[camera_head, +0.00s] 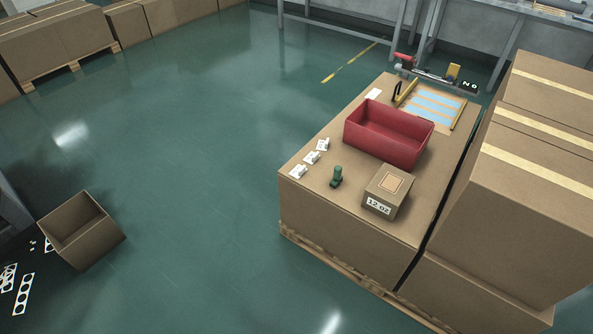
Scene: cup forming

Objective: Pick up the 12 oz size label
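A white label reading "12 OZ" (379,206) is on the front face of a small cardboard box (404,200) on the large carton-like worktop (350,207). Three small white pieces (298,171) stand in a row along the worktop's left edge; any print on them is too small to read, so I cannot tell whether one is a 12 oz label. Neither of my grippers is in view.
A dark green tool (336,177) stands beside the small box. A red bin (385,143) sits behind. Tall stacked cartons (535,165) crowd the right side. An open carton (82,242) stands at lower left.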

